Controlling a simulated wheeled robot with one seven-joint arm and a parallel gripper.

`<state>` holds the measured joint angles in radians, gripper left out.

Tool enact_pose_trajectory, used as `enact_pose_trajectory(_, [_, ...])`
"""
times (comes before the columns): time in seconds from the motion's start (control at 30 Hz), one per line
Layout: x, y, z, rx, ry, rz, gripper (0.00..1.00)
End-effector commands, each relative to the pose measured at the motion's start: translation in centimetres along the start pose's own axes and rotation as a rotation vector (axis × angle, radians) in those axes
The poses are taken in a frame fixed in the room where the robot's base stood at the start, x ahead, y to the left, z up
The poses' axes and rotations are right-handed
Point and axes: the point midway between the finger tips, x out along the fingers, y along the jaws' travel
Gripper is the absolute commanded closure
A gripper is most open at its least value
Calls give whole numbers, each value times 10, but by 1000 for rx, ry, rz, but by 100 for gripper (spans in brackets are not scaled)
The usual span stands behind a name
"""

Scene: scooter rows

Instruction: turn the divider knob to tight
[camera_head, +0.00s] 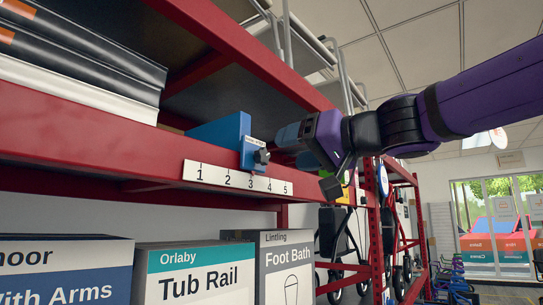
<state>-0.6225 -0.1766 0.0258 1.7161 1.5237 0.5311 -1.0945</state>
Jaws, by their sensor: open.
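The blue divider (217,130) stands on the red shelf, above the 2 and 3 of a white number strip (238,179). Its small dark knob (262,156) sits on the blue front block (247,154). The knob's pointing direction and any markings are too small to read. My gripper (305,160) is just right of the knob, open, with a visible gap between it and the knob. My purple arm reaches in from the right. Part of the gripper's far side is hidden by its own body.
The red shelf edge (90,135) runs along the front, with a red upper beam (240,48) above. Black and white boxes (80,60) lie left on the shelf. Below stand a Tub Rail box (195,275) and a Foot Bath box (285,265). Open floor lies far right.

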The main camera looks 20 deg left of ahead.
Motion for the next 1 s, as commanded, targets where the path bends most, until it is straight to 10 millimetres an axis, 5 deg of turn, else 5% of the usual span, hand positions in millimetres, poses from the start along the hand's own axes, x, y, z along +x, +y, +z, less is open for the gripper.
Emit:
enact_pose_trajectory(0.4, [62, 0, 1, 0, -2, 0, 37])
enact_pose_trajectory(0.8, [68, 0, 0, -1, -1, 1, 37])
enact_pose_trajectory(1.0, [68, 0, 0, 0, -1, 1, 78])
